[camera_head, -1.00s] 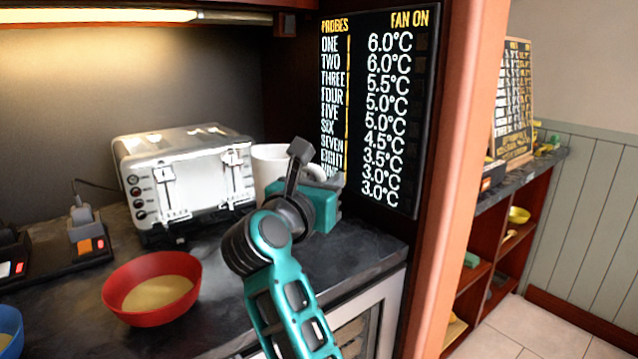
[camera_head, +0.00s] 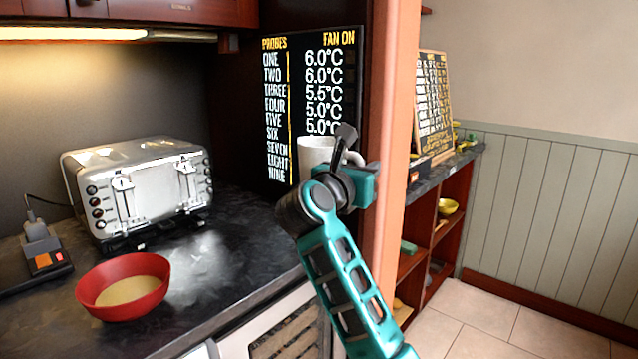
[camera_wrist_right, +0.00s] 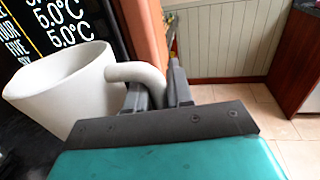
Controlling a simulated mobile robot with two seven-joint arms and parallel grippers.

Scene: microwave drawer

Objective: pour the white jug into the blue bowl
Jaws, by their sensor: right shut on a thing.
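The white jug (camera_head: 315,150) is held up in front of the black probe board, right of the toaster, partly hidden by my right arm. My right gripper (camera_head: 350,160) is shut on its handle. In the right wrist view the jug (camera_wrist_right: 62,95) looks upright or nearly so, with its open mouth up, and its handle runs between the fingers (camera_wrist_right: 160,88). What is inside the jug cannot be seen. The blue bowl is not in the current views. My left gripper is not in view.
A red bowl (camera_head: 124,286) with tan contents stands on the dark counter (camera_head: 225,245). A silver toaster (camera_head: 140,190) stands behind it. A probe board (camera_head: 310,90) and an orange-brown post (camera_head: 392,120) are close to the jug. Open counter lies right of the red bowl.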

